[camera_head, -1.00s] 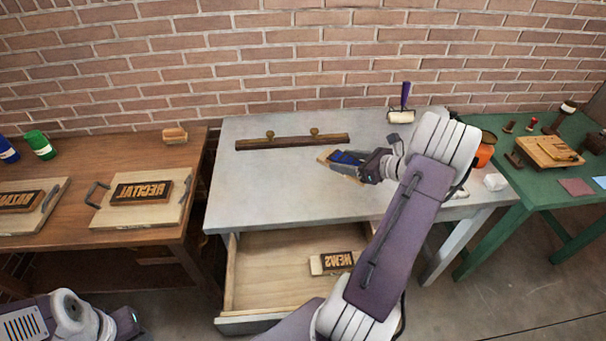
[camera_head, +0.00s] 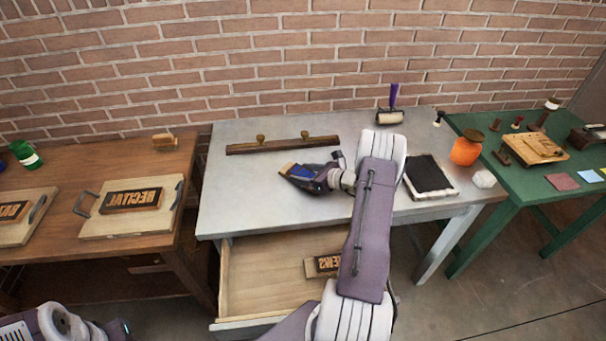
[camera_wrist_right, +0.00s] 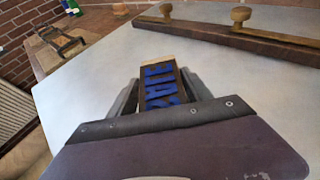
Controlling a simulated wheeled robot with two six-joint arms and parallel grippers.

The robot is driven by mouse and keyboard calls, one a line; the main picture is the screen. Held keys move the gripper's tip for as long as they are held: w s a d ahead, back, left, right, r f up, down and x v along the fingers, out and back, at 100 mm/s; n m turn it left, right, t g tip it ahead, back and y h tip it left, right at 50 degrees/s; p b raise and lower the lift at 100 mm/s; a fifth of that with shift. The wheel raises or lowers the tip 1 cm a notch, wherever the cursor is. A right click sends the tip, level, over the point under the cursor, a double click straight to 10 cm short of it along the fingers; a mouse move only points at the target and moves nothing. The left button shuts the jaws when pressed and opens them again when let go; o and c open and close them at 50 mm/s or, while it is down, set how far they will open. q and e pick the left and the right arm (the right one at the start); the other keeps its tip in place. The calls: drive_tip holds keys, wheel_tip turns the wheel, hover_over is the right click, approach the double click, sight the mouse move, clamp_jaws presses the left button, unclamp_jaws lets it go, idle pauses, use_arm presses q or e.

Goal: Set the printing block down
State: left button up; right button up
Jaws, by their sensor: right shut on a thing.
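In the head view the block's pale end (camera_head: 286,168) shows at the gripper's tip. I cannot tell whether the block touches the tabletop. My left arm shows at the lower left, but its gripper's fingers are not visible.
A wooden bar with two knobs (camera_head: 282,145) lies behind my right gripper. A black ink pad (camera_head: 430,177), roller (camera_head: 390,113) and orange jar (camera_head: 465,152) stand to the right. The open drawer (camera_head: 265,275) holds another block (camera_head: 323,265). Clear tabletop lies left of the gripper.

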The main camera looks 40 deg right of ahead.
drive_tip(key=shift+w+f, duration=0.1)
drive_tip(key=shift+f, duration=0.1)
drive_tip(key=o, duration=1.6)
drive_tip(key=shift+f, duration=0.1)
drive_tip(key=shift+c, duration=0.2)
